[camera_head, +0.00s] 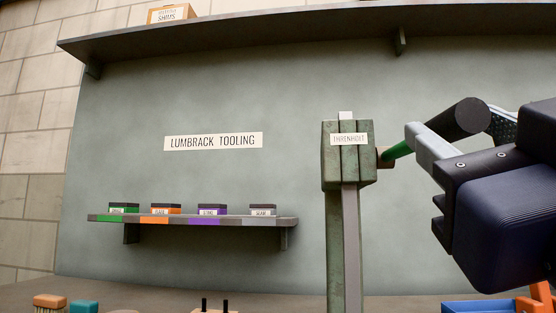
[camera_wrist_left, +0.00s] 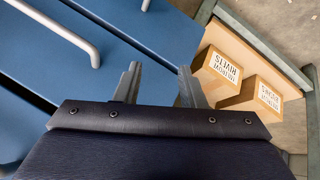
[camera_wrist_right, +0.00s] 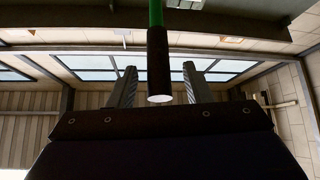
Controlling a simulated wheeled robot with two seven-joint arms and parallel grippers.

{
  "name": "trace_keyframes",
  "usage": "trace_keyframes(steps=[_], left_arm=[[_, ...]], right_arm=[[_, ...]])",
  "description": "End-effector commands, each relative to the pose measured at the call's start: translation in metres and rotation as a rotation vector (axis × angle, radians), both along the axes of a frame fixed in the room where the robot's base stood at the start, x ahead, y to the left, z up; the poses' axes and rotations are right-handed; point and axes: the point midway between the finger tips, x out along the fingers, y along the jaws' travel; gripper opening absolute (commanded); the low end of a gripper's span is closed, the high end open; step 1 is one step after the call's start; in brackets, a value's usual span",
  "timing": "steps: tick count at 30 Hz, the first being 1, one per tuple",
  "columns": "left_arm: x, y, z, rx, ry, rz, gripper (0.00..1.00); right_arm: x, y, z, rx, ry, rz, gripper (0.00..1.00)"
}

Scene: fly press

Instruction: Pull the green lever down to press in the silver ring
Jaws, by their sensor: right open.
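The green lever (camera_head: 398,150) sticks out to the right from the head of the green press (camera_head: 335,165) and ends in a thick dark grip (camera_head: 465,118). My right gripper (camera_head: 452,122) is open, with its fingers on either side of the grip. In the right wrist view, the dark grip (camera_wrist_right: 158,70) stands between the two spread fingers, with a gap on both sides. My left gripper (camera_wrist_left: 159,70) shows only in the left wrist view, open and empty. The silver ring is not in view; the lower part of the press is cut off.
A wall shelf (camera_head: 180,219) with several small labelled boxes hangs left of the press. A long shelf (camera_head: 250,35) runs above. A blue tray (camera_head: 478,306) lies at the lower right. The left wrist view shows blue drawers (camera_wrist_left: 60,90) and cardboard boxes (camera_wrist_left: 222,75).

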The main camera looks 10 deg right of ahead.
Motion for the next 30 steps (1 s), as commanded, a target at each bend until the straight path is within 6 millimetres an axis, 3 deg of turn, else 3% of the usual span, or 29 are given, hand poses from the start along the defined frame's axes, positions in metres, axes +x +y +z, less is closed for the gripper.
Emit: trace_keyframes(steps=[3,9,30], left_arm=[[0.000,0.000,-0.001,0.000,0.000,0.000,0.36],[0.000,0.000,0.000,0.000,0.000,0.000,0.36],[0.000,0.000,0.000,0.000,0.000,0.000,0.36]], right_arm=[[-0.018,0.001,-0.013,0.000,-0.002,-0.002,0.45],[-0.034,0.004,-0.026,0.001,0.000,-0.001,0.45],[-0.036,0.004,-0.029,0.001,0.002,0.000,0.45]])
